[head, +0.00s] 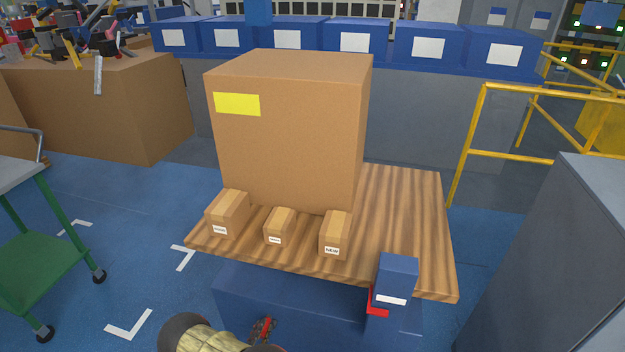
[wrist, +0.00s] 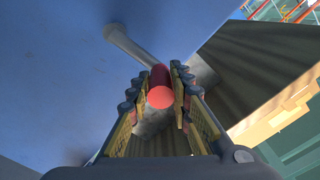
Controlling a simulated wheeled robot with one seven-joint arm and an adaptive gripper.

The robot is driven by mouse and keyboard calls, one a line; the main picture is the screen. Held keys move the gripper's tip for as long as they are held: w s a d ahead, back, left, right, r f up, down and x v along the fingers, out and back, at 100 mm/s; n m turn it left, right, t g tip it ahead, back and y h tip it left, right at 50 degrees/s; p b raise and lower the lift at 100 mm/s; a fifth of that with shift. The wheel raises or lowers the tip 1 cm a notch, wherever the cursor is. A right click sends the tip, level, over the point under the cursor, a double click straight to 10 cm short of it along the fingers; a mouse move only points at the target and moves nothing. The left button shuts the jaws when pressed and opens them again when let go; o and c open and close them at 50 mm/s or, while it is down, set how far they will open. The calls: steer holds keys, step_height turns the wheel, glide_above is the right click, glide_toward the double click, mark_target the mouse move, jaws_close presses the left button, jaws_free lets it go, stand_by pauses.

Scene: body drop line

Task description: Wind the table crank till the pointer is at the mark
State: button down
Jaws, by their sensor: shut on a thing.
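The table has a striped wooden top (head: 405,215) on a blue base (head: 260,298). A blue post (head: 398,268) at its front right carries a white mark (head: 391,299). The red pointer (head: 378,312) is beside the post, its horizontal part appearing slightly below the white mark. In the wrist view, my gripper (wrist: 162,90) is shut on the red crank knob (wrist: 160,94), with a finger on each side. The grey crank arm (wrist: 130,46) runs up and left from the knob.
A large carton (head: 290,130) and three small boxes (head: 228,213) stand on the tabletop. A green cart (head: 35,235) is at left, a grey cabinet (head: 560,255) at right, and a yellow rail (head: 470,140) behind it. Blue floor is open between cart and table.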

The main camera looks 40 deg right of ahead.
steer(key=s+d, duration=0.1)
steer(key=s+d+f, duration=0.1)
steer(key=s, duration=0.1)
steer(key=shift+w, duration=0.1)
steer(key=s+d+f+b, duration=0.2)
steer(key=s+f, duration=0.1)
steer(key=shift+d, duration=0.1)
stand_by(0.5)
steer(key=shift+s+d+f+b, duration=0.15)
steer(key=shift+s+f+b, duration=0.05)
steer(key=shift+f+b, duration=0.55)
steer(key=shift+s+d+f+b, duration=0.15)
steer(key=shift+s+f+b, duration=0.1)
steer(key=shift+f+b, duration=0.55)
steer(key=shift+s+d+f+b, duration=0.2)
steer(key=shift+f+b, duration=0.35)
steer(key=shift+f, duration=0.35)
